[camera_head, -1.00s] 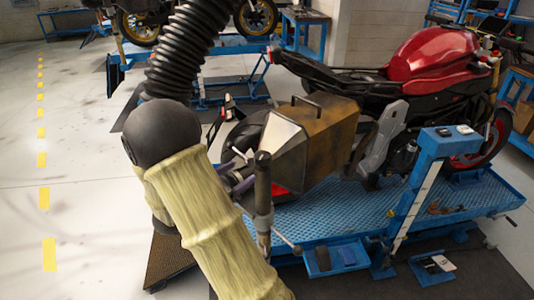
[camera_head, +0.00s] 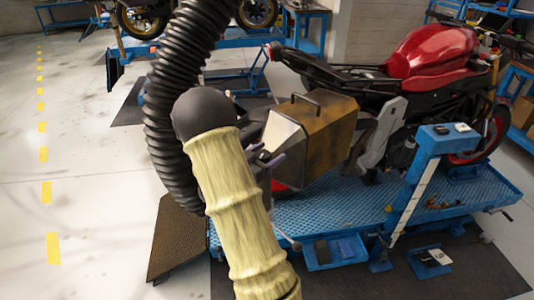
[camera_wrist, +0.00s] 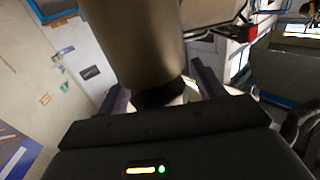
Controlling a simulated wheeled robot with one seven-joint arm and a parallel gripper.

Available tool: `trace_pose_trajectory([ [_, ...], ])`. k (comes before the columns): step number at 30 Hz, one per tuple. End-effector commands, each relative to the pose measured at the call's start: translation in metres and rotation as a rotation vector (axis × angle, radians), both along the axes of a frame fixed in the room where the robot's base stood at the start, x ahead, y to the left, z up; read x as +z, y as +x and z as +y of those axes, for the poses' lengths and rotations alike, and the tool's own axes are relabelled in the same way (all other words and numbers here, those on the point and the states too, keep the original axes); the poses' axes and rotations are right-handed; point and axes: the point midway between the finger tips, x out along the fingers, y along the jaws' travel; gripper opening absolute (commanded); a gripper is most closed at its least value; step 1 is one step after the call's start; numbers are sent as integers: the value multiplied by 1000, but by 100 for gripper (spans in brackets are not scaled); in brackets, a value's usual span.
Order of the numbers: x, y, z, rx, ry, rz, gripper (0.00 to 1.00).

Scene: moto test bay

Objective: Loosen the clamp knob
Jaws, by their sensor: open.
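My gripper shows in the wrist view (camera_wrist: 162,92) with its two purple fingers spread apart. A thick brown-grey cylinder (camera_wrist: 140,40) comes down from the top of that view, in line with the gap between the fingers. I cannot tell whether it is the clamp knob or whether the fingers touch it. In the head view my gripper (camera_head: 272,160) shows only as small purple parts beside the metal case, mostly hidden by my arm. A thin lever with a round end (camera_head: 290,240) sticks out right of my arm. I cannot make out the clamp knob itself.
A red motorcycle (camera_head: 430,55) stands on a blue lift platform (camera_head: 340,215). A rusty metal case with a handle (camera_head: 325,130) sits at its rear. A blue post (camera_head: 420,180) rises at the platform's front edge. The floor on the left (camera_head: 90,170) is clear.

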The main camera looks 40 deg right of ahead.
Motion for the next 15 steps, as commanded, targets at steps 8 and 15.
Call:
trace_pose_trajectory([
  [8,0,0,0,0,0,0,27],
  [15,0,0,1,7,0,0,24],
])
